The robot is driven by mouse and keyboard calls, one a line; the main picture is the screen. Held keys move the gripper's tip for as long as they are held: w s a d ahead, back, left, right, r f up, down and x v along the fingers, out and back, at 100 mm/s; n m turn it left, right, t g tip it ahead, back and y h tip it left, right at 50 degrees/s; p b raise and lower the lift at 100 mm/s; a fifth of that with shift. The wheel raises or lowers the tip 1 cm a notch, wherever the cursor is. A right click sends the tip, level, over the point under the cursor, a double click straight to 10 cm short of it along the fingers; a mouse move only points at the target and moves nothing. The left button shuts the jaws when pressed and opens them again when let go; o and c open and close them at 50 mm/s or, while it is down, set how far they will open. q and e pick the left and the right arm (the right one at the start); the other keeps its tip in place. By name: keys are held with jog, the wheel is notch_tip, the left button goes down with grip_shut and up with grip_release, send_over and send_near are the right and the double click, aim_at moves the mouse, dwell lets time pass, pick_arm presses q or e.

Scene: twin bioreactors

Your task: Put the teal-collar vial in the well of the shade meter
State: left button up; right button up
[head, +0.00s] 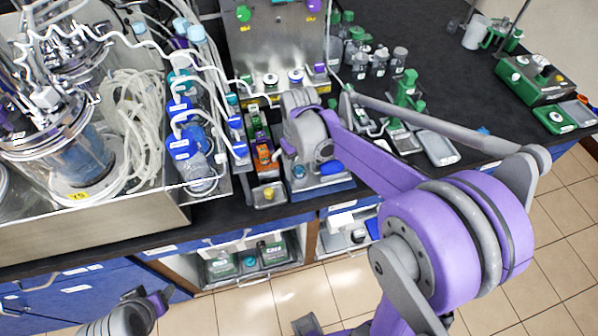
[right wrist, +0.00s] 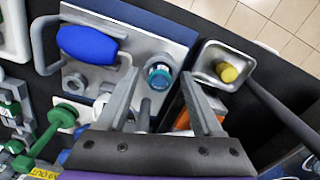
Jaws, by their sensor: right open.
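A small round vial with a teal collar (right wrist: 159,75) stands upright in the right wrist view, on a grey-and-blue plate (right wrist: 187,35). My right gripper (right wrist: 166,88) is open, with its two fingers pointing toward the vial and spread to either side of its line. The fingers look apart from it. In the head view my right gripper (head: 301,160) is over the blue-based unit (head: 322,189) at the bench front, and partly hides it. I cannot tell which part is the shade meter's well.
A metal tray with a yellow-topped item (right wrist: 228,73) is right of the vial in the right wrist view. A blue handle (right wrist: 88,42) lies left of it. Orange and green blocks (head: 264,154) stand close beside my gripper. The bioreactor (head: 80,150) and tubing fill the left.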

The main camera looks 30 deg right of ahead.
jog(key=shift+c, duration=0.3)
grip_shut()
jog(key=shift+r, duration=0.1)
